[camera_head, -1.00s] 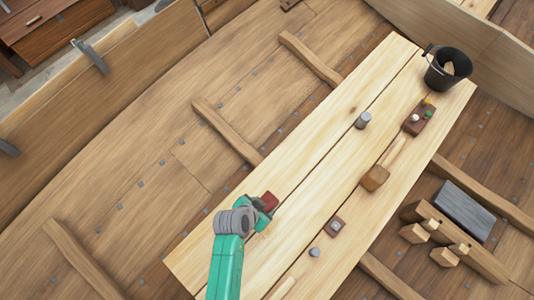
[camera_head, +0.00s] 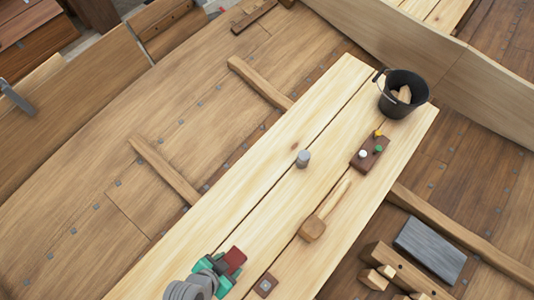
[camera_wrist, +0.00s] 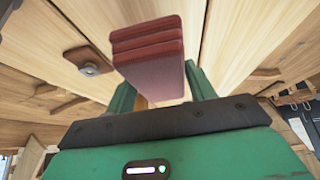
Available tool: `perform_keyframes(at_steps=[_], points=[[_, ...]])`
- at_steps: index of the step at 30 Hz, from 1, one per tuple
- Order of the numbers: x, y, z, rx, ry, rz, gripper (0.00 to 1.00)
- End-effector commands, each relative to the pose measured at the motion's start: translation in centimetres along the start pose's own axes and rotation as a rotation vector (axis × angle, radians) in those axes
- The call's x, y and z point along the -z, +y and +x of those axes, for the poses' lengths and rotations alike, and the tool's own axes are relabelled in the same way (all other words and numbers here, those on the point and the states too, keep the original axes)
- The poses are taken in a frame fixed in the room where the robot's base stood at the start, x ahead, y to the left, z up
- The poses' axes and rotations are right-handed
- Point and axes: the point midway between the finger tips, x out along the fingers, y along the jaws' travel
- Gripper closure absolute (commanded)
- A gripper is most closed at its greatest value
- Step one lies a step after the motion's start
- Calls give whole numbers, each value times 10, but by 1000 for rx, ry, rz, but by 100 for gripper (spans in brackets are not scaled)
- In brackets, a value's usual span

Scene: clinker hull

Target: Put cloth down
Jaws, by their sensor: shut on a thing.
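The cloth is a folded dark red block (camera_head: 234,260), held in my gripper (camera_head: 220,272) over the near end of the pale plank bench (camera_head: 262,190). In the wrist view the red folded cloth (camera_wrist: 150,58) shows stacked layers and sits between the two green fingers of my gripper (camera_wrist: 160,95). The jaws are shut on it. The bench planks fill the background behind it. I cannot tell whether the cloth touches the planks.
On the bench are a small brown square block (camera_head: 265,285), a mallet (camera_head: 314,228), a grey cylinder (camera_head: 303,159), a brown block with coloured knobs (camera_head: 370,152) and a black bucket (camera_head: 404,95). Wooden clamps (camera_head: 385,268) and a grey slab (camera_head: 430,249) lie right of it. The bench's left plank is mostly clear.

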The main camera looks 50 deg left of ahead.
Motion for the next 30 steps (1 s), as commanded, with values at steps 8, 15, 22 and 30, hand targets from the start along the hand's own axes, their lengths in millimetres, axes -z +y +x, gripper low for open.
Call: perform_keyframes(at_steps=[8,15,22,30], points=[[51,-14,31,0,7,1,67],[105,-31,72,-1,3,0,67],[121,-36,86,-1,-1,0,67],[114,-38,115,-3,-3,0,67]])
